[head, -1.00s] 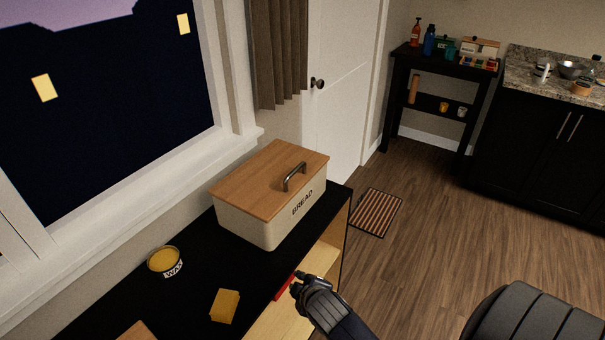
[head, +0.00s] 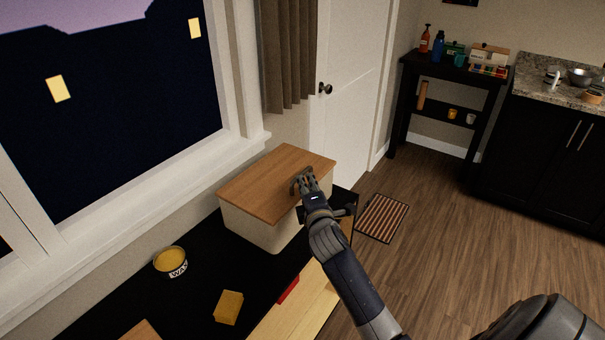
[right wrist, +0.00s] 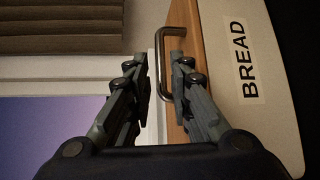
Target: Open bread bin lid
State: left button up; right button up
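The bread bin (head: 255,228) is a cream box with a wooden lid (head: 265,180) lying flat and closed on top. It stands at the far end of the black counter. In the right wrist view, the "BREAD" label (right wrist: 243,62) and the metal lid handle (right wrist: 166,62) show. My right gripper (head: 303,184) is over the lid's right part at the handle, hiding most of it in the head view. In the right wrist view its fingers (right wrist: 160,80) are apart, with the handle between or just beyond their tips; contact cannot be told. My left gripper is not in view.
A wax tin (head: 171,262) and a yellow sponge (head: 229,307) are on the counter in front of the bin. A red item (head: 289,290) lies by the counter's right edge. A window sill runs along the left. A striped mat (head: 381,218) lies on the floor.

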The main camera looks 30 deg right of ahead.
jog(key=x, duration=0.7)
jog(key=shift+w, duration=0.1)
grip_shut()
